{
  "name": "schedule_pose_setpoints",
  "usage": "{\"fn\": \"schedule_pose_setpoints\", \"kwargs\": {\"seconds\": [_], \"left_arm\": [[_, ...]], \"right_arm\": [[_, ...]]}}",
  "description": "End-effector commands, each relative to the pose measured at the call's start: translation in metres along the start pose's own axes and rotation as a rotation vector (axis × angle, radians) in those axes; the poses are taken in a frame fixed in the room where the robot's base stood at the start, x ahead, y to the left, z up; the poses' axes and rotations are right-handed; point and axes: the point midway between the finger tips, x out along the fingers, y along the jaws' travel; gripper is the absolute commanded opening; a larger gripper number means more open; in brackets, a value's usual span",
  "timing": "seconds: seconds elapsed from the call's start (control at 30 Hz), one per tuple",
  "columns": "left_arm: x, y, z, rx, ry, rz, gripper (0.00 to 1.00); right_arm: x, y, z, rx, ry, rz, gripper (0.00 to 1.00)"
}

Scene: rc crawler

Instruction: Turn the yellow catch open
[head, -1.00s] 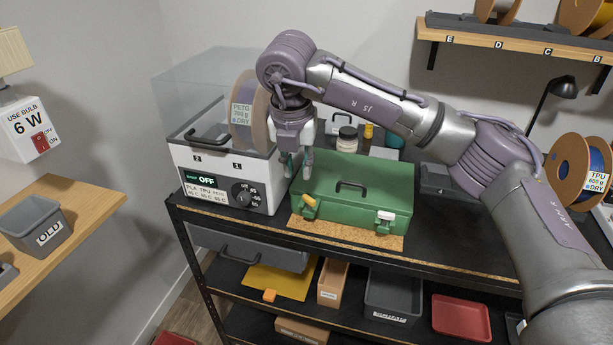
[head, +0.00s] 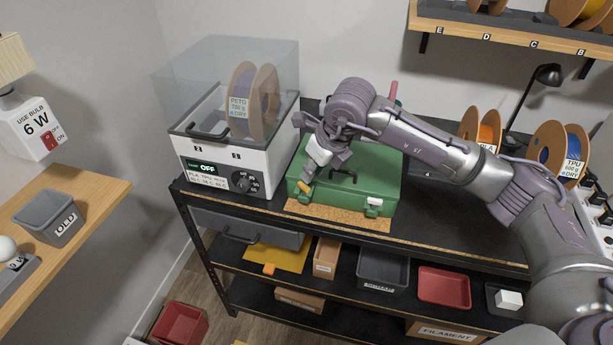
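The green case (head: 370,172) stands shut on a cork mat (head: 345,216) on the black bench. The yellow catch (head: 305,189) is at the left end of its front and looks slanted. A white catch (head: 374,202) is at the right end of the front. My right gripper (head: 309,174) points down over the case's front left corner, its tips just above the yellow catch. I cannot tell whether they touch it or how far apart the fingers are. My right wrist hides part of the lid. My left gripper is not in view.
A filament dryer (head: 225,165) with a clear raised cover and a spool (head: 250,100) stands close to the left of the case. The black bench top (head: 445,216) is free to the right. A wooden shelf with a grey OLD bin (head: 48,215) is at the left.

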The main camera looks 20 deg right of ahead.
Motion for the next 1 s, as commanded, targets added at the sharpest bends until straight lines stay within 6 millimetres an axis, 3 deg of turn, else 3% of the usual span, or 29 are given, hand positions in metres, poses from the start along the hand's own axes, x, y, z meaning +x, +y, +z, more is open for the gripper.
{"fn": "schedule_pose_setpoints", "kwargs": {"seconds": [0.2,0.4,0.7,0.87,1.0], "left_arm": [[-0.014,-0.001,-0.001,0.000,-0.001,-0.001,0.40],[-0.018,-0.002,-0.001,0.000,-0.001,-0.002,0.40],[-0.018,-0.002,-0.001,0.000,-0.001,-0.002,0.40],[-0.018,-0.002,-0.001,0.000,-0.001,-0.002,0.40],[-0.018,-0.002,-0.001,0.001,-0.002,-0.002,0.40]], "right_arm": [[0.037,0.000,0.000,0.001,0.004,0.001,0.23],[0.056,0.000,0.000,0.002,0.001,0.000,0.23],[0.059,0.000,0.000,0.001,0.000,0.000,0.23],[0.059,0.000,0.000,0.001,0.001,0.000,0.00],[0.059,0.000,0.000,0.001,0.000,0.000,0.00]]}}
